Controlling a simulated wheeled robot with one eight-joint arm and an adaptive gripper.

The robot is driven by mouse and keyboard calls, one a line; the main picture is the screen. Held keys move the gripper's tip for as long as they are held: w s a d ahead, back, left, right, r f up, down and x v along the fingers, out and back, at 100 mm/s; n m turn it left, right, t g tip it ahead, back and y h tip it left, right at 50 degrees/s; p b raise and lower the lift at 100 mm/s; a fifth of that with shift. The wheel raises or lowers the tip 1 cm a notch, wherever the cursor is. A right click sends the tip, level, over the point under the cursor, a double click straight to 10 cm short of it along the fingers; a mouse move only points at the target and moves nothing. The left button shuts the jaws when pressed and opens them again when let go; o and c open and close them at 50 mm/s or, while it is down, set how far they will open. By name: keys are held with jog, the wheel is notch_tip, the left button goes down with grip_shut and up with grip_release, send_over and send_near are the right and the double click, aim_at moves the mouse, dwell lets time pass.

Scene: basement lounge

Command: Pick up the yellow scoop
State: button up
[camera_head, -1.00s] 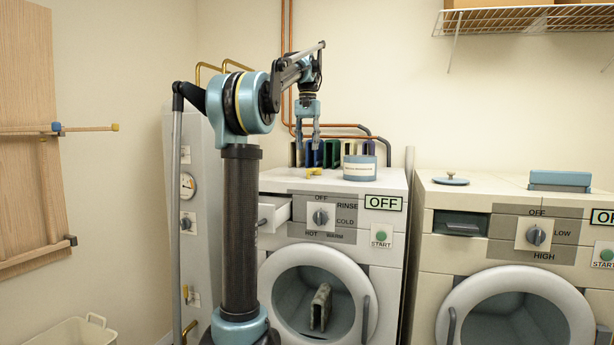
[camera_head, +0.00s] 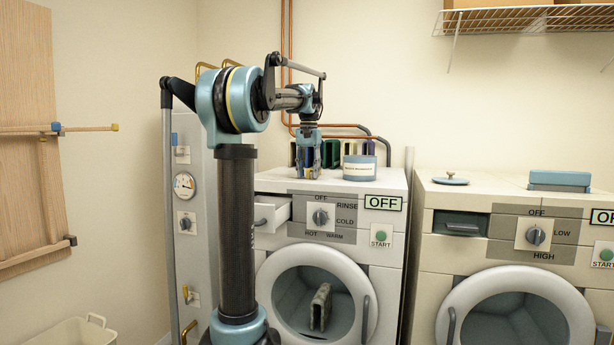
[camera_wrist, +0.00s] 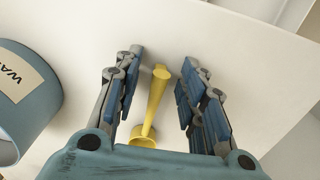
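The yellow scoop (camera_wrist: 155,98) lies on the white washer top in the wrist view, its handle pointing away and its cup near my palm. My gripper (camera_wrist: 160,82) is open, with one finger on each side of the scoop's handle and a visible gap on both sides. In the head view my gripper (camera_head: 307,174) points down at the washer top (camera_head: 345,184), left of the blue tub. The scoop is hidden behind my gripper there.
The blue labelled tub (camera_head: 360,168) stands close to the right of my gripper and shows at the left of the wrist view (camera_wrist: 28,110). Dark, green and pale upright items (camera_head: 332,153) stand behind. The washer's drawer (camera_head: 272,211) is open. A blue box (camera_head: 560,179) sits on the right-hand machine.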

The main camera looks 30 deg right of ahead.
grip_shut()
dwell(0.3)
